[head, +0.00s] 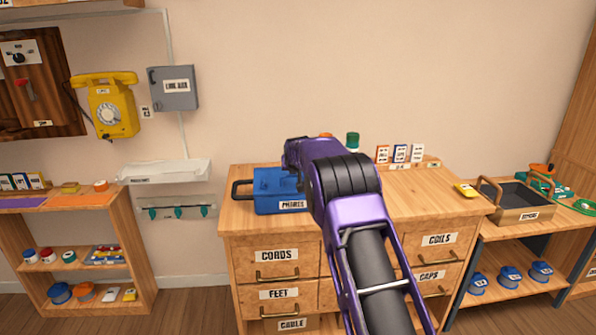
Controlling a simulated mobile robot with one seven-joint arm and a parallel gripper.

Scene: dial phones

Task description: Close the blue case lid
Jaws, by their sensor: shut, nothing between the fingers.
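The blue case (270,195) stands at the left end of the wooden cabinet top, with a black handle on its left side and a white label on its front. Its blue upper face looks roughly level, with no raised lid showing. My arm hides its right part, so I cannot tell whether the lid is fully down. My gripper (292,157), at the end of my purple arm, is over the back right part of the case. It is shut and empty; its fingertips are hard to make out, and I cannot tell whether it touches the case.
The wooden cabinet top (410,200) is mostly bare right of my arm. Several small cards (400,153) and a green-capped jar (352,142) stand at its back. A yellow item (466,190) lies near its right edge. A tray (515,203) sits on the right bench.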

